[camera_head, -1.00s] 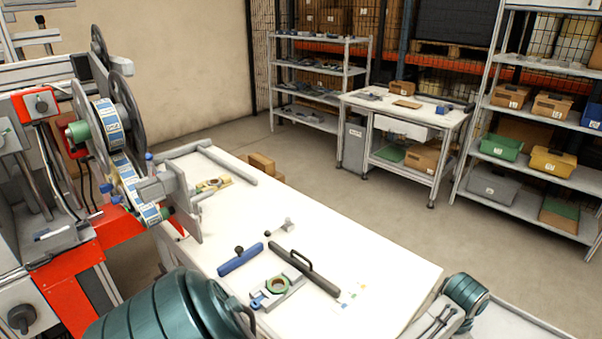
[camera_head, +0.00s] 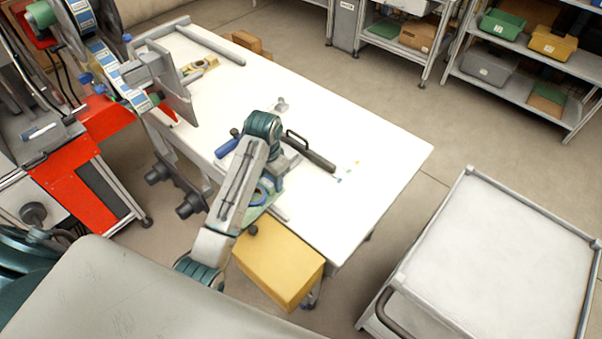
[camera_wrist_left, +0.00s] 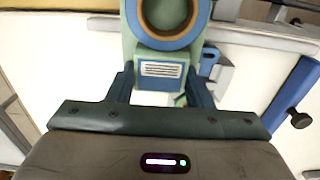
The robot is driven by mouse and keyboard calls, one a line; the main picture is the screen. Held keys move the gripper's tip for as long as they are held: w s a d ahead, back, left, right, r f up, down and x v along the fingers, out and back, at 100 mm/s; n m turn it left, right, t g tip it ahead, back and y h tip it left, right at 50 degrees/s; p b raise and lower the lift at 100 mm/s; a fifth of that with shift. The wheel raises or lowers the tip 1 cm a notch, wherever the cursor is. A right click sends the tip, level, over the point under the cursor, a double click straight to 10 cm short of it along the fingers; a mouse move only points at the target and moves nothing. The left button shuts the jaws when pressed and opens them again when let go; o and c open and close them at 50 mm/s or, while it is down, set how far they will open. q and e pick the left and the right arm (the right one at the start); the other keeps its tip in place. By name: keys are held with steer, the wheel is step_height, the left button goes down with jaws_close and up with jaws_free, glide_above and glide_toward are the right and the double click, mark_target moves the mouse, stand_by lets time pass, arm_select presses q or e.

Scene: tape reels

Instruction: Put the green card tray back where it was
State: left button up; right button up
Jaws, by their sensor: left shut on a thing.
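The green card tray (camera_wrist_left: 160,54) has a white lined label and carries a blue ring with a tan inner rim. In the wrist view my left gripper (camera_wrist_left: 160,92) is shut on its labelled end, one finger on each side. In the head view the tray (camera_head: 254,212) is mostly hidden behind my left arm, near the front edge of the white table. I cannot tell whether it touches the table. My right gripper is not in view.
The white table (camera_head: 365,175) carries a blue bar with a knob (camera_head: 228,146), a dark handled bar (camera_head: 312,157) and a tan holder (camera_head: 200,68). A yellow box (camera_head: 280,265) is below its front edge. A grey cart (camera_head: 500,250) stands right. The table's right end is mostly clear.

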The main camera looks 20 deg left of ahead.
arm_select(q)
steer(key=p, duration=0.3)
glide_above(316, 174)
steer(key=s, duration=0.1)
steer(key=shift+a+f, duration=0.4)
steer(key=shift+f, duration=0.2)
steer(key=shift+w+d, duration=0.5)
steer(key=shift+w, duration=0.1)
step_height(316, 174, down, 3)
steer(key=shift+s+a+f+p, duration=0.1)
steer(key=shift+p, duration=0.7)
steer(key=shift+f, duration=0.4)
steer(key=o, duration=1.1)
